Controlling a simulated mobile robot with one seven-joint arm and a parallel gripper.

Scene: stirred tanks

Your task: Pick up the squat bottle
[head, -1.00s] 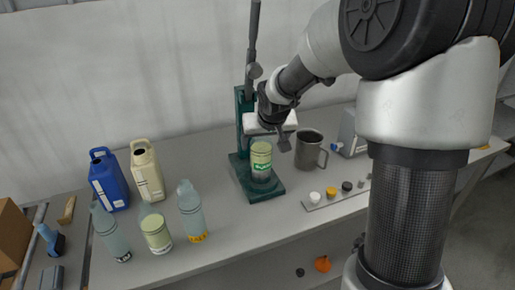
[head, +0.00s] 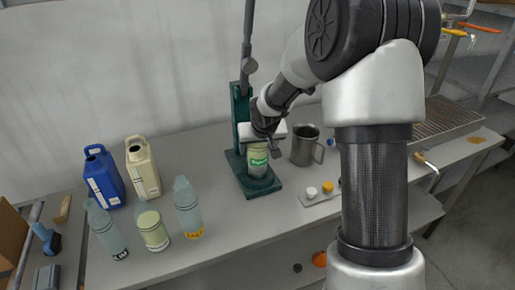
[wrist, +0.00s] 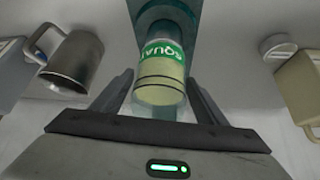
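The squat bottle (head: 258,161) is pale yellow-green with a green label and stands upright on the base of the dark green press (head: 240,118). In the wrist view the bottle (wrist: 160,78) shows the word "SQUAT" on its green band, with part of the press behind it. My gripper (wrist: 158,80) is open, with one finger on each side of the bottle's near end and gaps visible on both sides. In the head view my gripper (head: 268,146) is at the bottle's top, partly hiding it.
A metal mug (head: 305,146) stands close to the right of the press. Blue (head: 104,178) and cream (head: 141,168) jugs and several bottles, including a clear bottle (head: 188,208), stand to the left. A strip with small caps (head: 311,192) lies at the front right.

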